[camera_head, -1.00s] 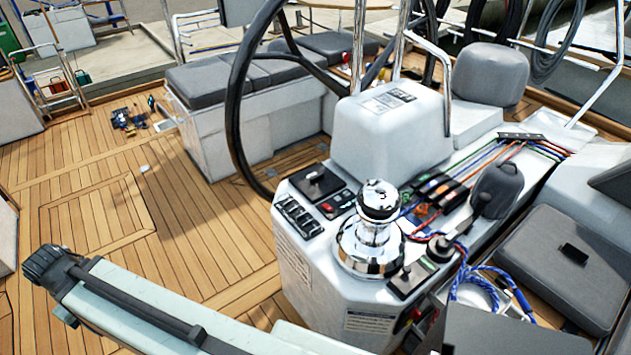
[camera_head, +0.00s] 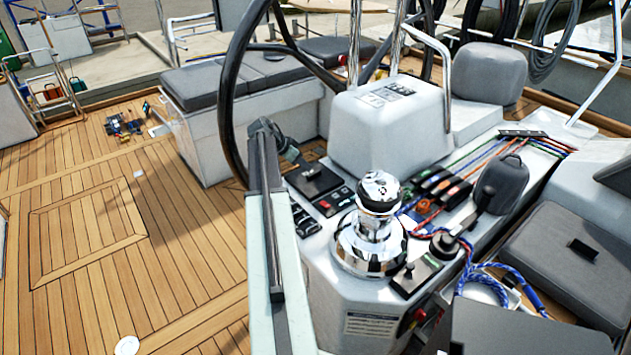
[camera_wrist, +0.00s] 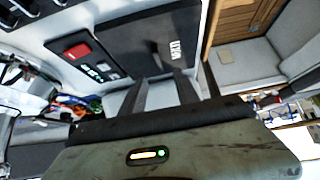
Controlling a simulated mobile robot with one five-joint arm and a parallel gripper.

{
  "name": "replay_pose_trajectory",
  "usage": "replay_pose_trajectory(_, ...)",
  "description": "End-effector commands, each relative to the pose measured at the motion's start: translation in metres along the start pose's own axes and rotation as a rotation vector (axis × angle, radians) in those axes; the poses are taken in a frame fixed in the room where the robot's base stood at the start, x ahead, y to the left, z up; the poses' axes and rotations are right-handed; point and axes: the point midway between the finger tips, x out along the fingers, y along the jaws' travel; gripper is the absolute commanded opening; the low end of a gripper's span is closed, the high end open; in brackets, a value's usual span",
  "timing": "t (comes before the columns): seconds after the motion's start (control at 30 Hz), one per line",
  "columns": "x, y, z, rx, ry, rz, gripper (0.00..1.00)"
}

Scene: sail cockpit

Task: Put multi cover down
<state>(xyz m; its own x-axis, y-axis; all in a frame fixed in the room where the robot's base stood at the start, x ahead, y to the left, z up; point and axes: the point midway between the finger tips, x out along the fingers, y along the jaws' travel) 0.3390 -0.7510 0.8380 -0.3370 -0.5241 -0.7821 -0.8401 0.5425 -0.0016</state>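The multi cover appears to be the dark square panel (camera_head: 313,181) on the white console, left of the chrome winch. In the wrist view the dark cover (camera_wrist: 150,40) carries white lettering at its right end. It looks close to flat, but I cannot tell its exact tilt. My gripper (camera_head: 288,152) is at the cover's far left edge in the head view. In the wrist view my gripper (camera_wrist: 160,85) has its dark fingers apart, with pale surface between them, near the cover's edge. Contact is unclear.
The chrome winch (camera_head: 370,235) stands close to the right of my arm. The large black steering wheel (camera_head: 232,95) rises behind my gripper. A red-button switch panel (camera_head: 337,200) lies beside the cover. The teak deck (camera_head: 100,290) at left is mostly clear.

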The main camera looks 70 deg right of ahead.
Motion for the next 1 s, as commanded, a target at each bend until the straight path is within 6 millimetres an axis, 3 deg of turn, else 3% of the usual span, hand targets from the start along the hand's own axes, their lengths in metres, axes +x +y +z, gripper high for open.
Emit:
replay_pose_trajectory(0.23, 0.025, 0.000, 0.004, -0.002, -0.001, -0.001, 0.37)
replay_pose_trajectory(0.43, 0.032, 0.001, 0.003, -0.003, -0.002, -0.001, 0.37)
replay_pose_trajectory(0.7, 0.077, 0.003, 0.009, -0.003, -0.002, 0.000, 0.37)
replay_pose_trajectory(0.93, 0.077, 0.004, 0.004, -0.003, -0.002, 0.000, 0.37)
replay_pose_trajectory(0.97, 0.077, 0.004, 0.004, -0.003, -0.002, 0.000, 0.34)
replay_pose_trajectory(1.0, 0.077, 0.004, 0.004, -0.003, -0.002, 0.000, 0.23)
